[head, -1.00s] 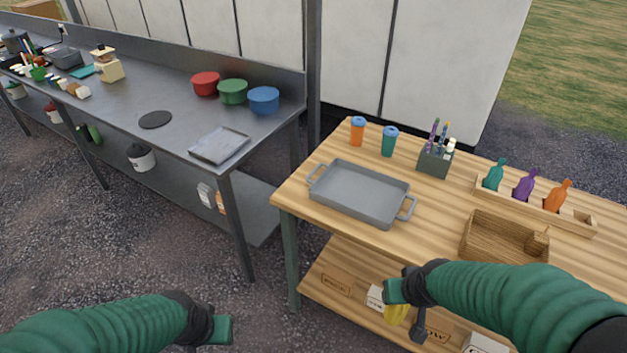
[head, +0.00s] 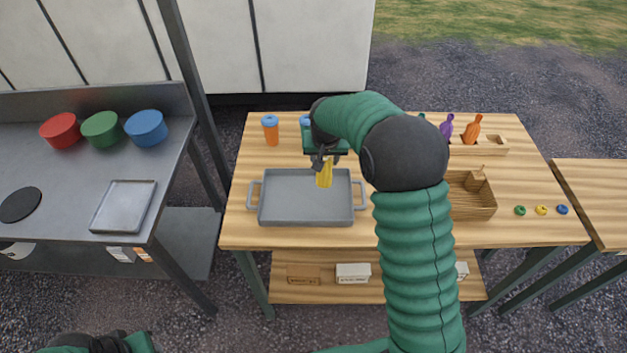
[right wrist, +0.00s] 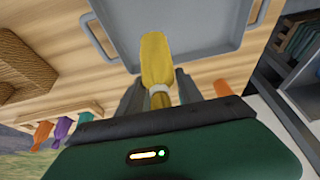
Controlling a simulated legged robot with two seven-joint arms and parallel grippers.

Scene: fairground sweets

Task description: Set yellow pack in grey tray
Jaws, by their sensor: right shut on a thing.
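The yellow pack (head: 324,174) hangs from my right gripper (head: 324,158), which is shut on its upper end. In the head view the pack appears over the right part of the grey tray (head: 275,217), near its back wall. The right wrist view shows the yellow pack (right wrist: 156,58) pinched between the fingers, with the grey tray (right wrist: 205,38) behind it. The pack looks held above the tray floor; the exact height is hard to tell. The tray is otherwise empty. My left arm shows at the bottom left of the head view; its fingers are out of frame.
The steel counter (head: 60,185) stands left, across a gap.

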